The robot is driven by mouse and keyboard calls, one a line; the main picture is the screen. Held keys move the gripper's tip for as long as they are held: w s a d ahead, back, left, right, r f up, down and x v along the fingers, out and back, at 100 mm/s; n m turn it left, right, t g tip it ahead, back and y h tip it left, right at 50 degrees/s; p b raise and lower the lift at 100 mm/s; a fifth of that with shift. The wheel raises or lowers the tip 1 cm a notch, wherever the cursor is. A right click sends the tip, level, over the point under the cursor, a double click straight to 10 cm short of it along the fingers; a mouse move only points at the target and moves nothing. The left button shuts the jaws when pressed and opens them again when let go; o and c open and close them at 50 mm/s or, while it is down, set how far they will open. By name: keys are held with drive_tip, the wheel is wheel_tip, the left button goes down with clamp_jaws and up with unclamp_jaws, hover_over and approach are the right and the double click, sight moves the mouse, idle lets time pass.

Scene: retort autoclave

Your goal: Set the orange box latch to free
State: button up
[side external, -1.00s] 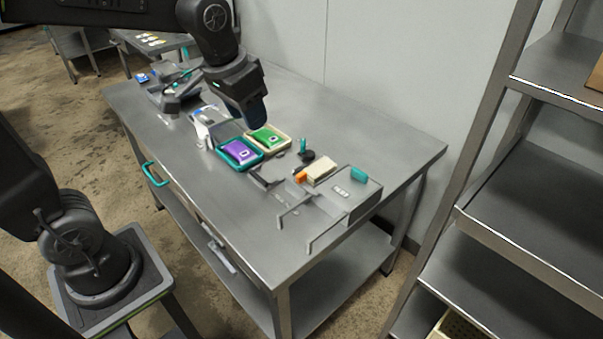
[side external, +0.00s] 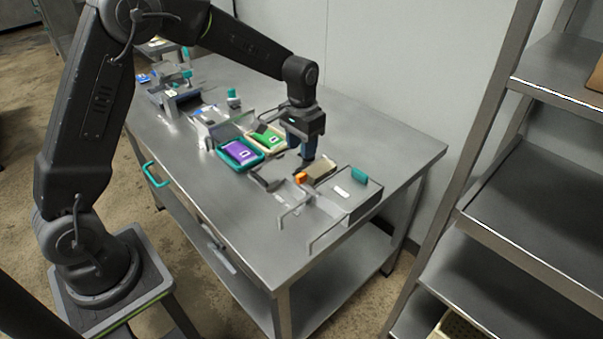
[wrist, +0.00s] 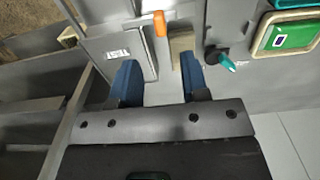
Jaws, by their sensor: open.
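The small orange latch (side external: 301,178) sits on the metal fixture at the right end of the table, against a beige block (side external: 323,171). In the wrist view the orange latch (wrist: 160,24) shows as a short upright bar at top centre, with the beige block (wrist: 182,42) to its right. My gripper (side external: 308,157) is above the fixture, just behind the latch, pointing down. In the wrist view my gripper (wrist: 157,75) has its two blue fingers apart with nothing between them. The latch lies beyond the fingertips, apart from them.
A teal-tipped lever (wrist: 228,63) is right of the beige block. Trays with a purple pack (side external: 238,153) and a green pack (side external: 265,140) lie left. The table's front is clear.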

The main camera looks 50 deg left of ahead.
sight(301, 174)
wheel_tip(301, 174, down, 9)
idle(0.3)
drive_tip(key=shift+c, duration=0.2)
clamp_jaws()
idle(0.4)
